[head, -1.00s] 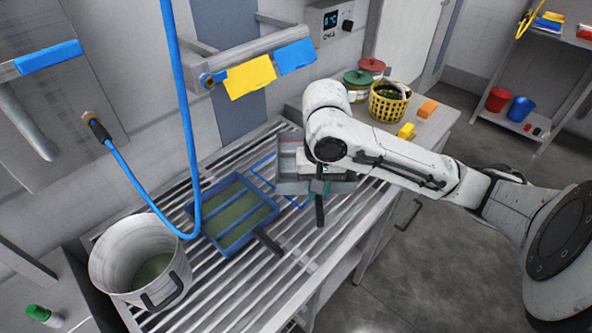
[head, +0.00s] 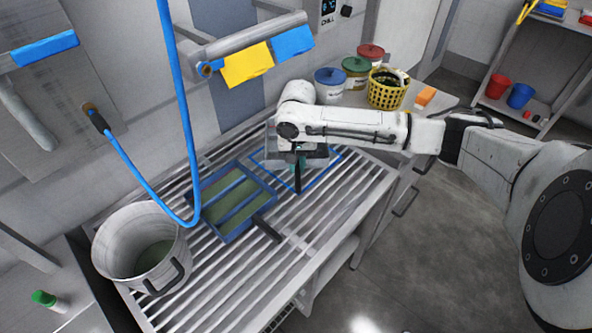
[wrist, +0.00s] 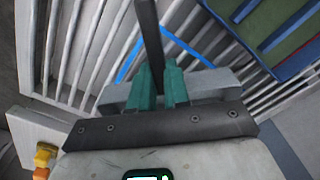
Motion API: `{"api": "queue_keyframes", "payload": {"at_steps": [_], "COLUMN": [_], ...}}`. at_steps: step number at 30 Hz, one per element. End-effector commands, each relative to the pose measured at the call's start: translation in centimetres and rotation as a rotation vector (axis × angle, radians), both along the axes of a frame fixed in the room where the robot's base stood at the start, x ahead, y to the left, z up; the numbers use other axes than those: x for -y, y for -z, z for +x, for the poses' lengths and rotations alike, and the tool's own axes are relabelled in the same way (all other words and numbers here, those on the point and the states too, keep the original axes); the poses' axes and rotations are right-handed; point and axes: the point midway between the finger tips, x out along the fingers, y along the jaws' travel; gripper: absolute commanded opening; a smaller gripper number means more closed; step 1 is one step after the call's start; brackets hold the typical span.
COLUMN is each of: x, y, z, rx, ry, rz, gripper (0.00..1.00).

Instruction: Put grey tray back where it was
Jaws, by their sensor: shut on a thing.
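My gripper (wrist: 158,88), with teal fingers, is shut on the black handle (wrist: 150,35) of the grey tray (wrist: 215,84). In the head view the grey tray (head: 317,158) is partly hidden behind my arm and wrist. It shows over the back part of a blue outline (head: 318,180) on the slatted rack. The outline also shows in the wrist view (wrist: 187,47), in front of the tray. I cannot tell whether the tray touches the rack.
A blue tray (head: 259,178) with green contents and a black handle lies just left of the outline. A metal pot (head: 112,235) stands at the rack's left end. A blue hose (head: 178,110) hangs down. Lidded tubs (head: 330,88) and a yellow basket (head: 388,92) stand behind right.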

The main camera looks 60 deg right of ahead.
Motion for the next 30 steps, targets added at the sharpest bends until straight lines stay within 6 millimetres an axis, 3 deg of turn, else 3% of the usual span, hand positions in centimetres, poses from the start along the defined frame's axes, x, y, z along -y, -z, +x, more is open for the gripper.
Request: {"api": "queue_keyframes", "payload": {"at_steps": [12,23,24,30], "x": [0.5,0.4,0.4,0.4], "y": [3.8,4.1,4.2,4.1], "z": [0.6,0.6,0.6,0.6], "rx": [0.000,0.001,0.000,0.000], "ry": [-0.001,0.000,0.000,-0.001], "rz": [-0.001,0.001,0.000,0.000], "gripper": [0.00,0.00,0.18,0.37]}}
